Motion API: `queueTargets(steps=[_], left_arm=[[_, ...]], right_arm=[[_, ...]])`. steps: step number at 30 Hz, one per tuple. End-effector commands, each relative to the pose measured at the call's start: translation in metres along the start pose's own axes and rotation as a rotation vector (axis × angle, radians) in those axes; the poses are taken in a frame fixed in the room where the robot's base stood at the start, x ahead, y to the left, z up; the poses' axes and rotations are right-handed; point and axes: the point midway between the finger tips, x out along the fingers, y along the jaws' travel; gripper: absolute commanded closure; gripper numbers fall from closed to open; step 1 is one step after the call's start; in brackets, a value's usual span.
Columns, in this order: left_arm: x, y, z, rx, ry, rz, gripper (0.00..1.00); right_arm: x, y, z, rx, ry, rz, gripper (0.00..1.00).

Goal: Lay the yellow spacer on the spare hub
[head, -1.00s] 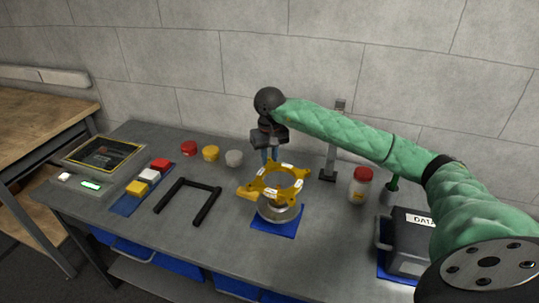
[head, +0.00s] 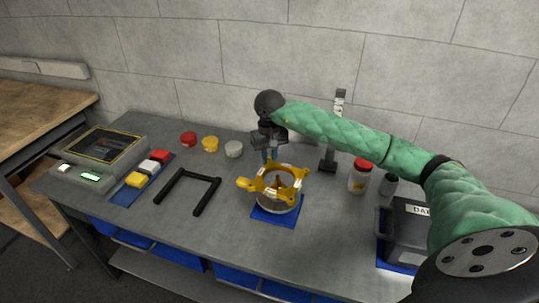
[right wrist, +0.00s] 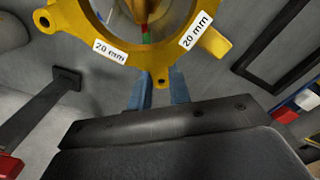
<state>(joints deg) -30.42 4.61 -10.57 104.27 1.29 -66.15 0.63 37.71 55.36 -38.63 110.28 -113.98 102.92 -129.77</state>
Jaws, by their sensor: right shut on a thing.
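The yellow spacer (head: 293,174) is a ring with lugs and white labels; they read "20 mm" in the right wrist view (right wrist: 80,25). My right gripper (head: 270,158) is shut on one lug at the ring's back edge; its blue fingers (right wrist: 157,90) show there in the wrist view. The spare hub (head: 280,204), silvery and round, stands on a blue mat (head: 273,217). The spacer is level-looking, directly over the hub and very close to its top. I cannot tell whether they touch. The spacer hides most of the hub. My left gripper is not in view.
A grey post (head: 329,150) and a red-lidded jar (head: 360,177) stand right of the hub. A dark box (head: 405,235) is at the right. A black U-shaped bar (head: 187,190) lies left. Bench is clear in front of the mat.

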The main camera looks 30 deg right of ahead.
Motion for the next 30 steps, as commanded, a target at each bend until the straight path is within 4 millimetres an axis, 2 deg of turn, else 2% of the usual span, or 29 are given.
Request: queueTargets(steps=[30], left_arm=[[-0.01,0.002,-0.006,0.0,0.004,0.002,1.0]], right_arm=[[0.041,0.0,0.0,0.0,-0.001,0.001,1.0]])
